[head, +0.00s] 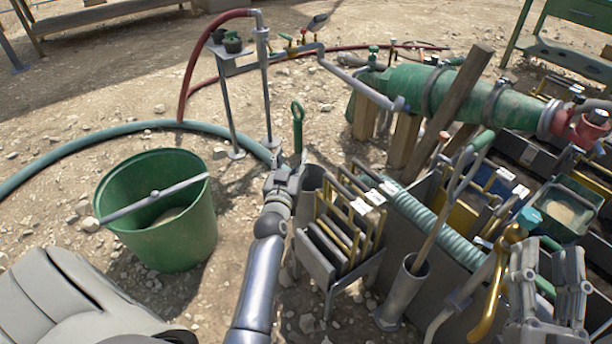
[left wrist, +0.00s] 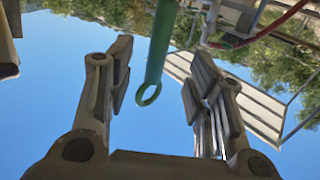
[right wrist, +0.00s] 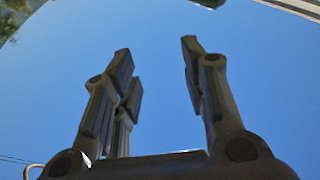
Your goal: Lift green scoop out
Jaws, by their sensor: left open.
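The green scoop shows as a green handle with a ring at its top (head: 298,125), standing upright. Its lower part is hidden behind my left gripper (head: 284,178) in the head view, next to a grey tube (head: 311,180). In the left wrist view the green handle and ring (left wrist: 158,55) appear between the two spread fingers of my left gripper (left wrist: 160,75), which is open; I cannot tell if they touch. My right gripper (right wrist: 160,70) is open and empty, with only sky between its fingers. It also shows at the lower right of the head view (head: 546,262).
A green bucket (head: 175,235) with a bar across it stands left of my left arm. A rack of yellow-framed plates (head: 345,235) and a grey tube with a wooden handle (head: 402,292) stand to the right. A green cylinder (head: 455,95) lies behind. Hoses cross the stony ground.

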